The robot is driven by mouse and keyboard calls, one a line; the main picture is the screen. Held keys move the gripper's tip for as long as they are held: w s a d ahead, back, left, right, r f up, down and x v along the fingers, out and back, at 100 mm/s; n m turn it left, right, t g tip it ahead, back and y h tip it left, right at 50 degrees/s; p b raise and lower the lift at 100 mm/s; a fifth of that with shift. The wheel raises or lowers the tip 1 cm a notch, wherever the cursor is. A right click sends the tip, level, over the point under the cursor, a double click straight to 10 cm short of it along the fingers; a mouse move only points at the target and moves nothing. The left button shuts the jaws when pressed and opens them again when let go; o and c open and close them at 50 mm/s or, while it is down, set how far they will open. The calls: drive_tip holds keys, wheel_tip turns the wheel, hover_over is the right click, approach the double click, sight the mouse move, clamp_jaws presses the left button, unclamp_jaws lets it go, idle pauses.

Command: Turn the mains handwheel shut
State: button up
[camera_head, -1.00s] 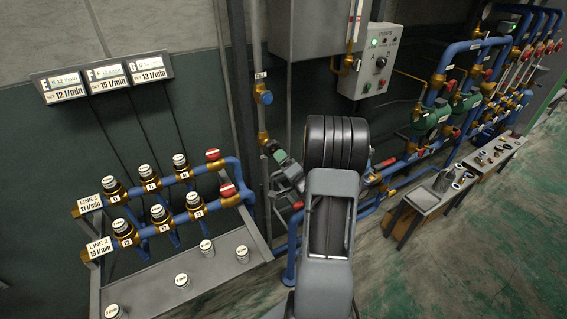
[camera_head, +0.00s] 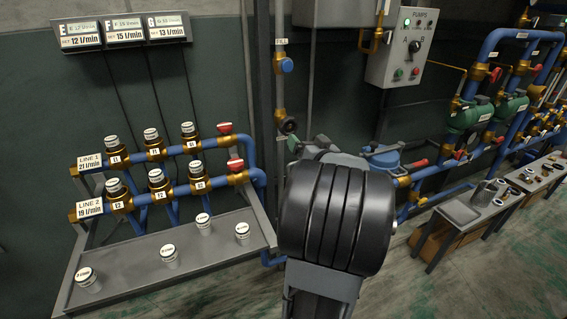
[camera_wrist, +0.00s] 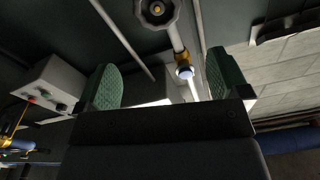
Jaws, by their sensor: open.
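A small black handwheel (camera_head: 288,125) sits on a brass fitting on the vertical wall pipe, just right of the valve rack. I cannot read a label on it. In the wrist view the dark handwheel (camera_wrist: 157,10) with its brass hub is cut by the top edge, beyond and above the fingertips. My gripper (camera_wrist: 161,75) is open, with two green pads apart and nothing between them. The gripper (camera_head: 294,143) shows in the head view just below the handwheel, partly hidden by my arm; it appears apart from the wheel.
A blue knob (camera_head: 287,65) is higher on the same pipe. The valve rack (camera_head: 160,165) with red-handled valves stands left. A pump control box (camera_head: 408,48) and blue pipework with green pumps (camera_head: 470,116) are right. A low bench (camera_head: 470,212) stands front right.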

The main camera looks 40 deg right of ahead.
sight(290, 128)
drive_tip(key=shift+w+d+f+n+g, duration=0.1)
drive_tip(key=shift+w+f+n+g, duration=0.15)
drive_tip(key=shift+n, duration=0.35)
drive_tip(key=shift+w+d+f+n+g, duration=0.15)
drive_tip(key=shift+w+n+g, duration=0.1)
drive_tip(key=shift+n, duration=0.35)
drive_tip(key=x, duration=0.4)
drive_tip(key=b+x, duration=0.1)
drive_tip(key=x, duration=0.4)
drive_tip(key=shift+w+a, duration=0.1)
drive_tip(key=shift+a, duration=0.15)
drive_tip(key=c, duration=0.9)
drive_tip(key=shift+m+p, duration=0.3)
drive_tip(key=shift+p, duration=0.1)
drive_tip(key=o, duration=0.9)
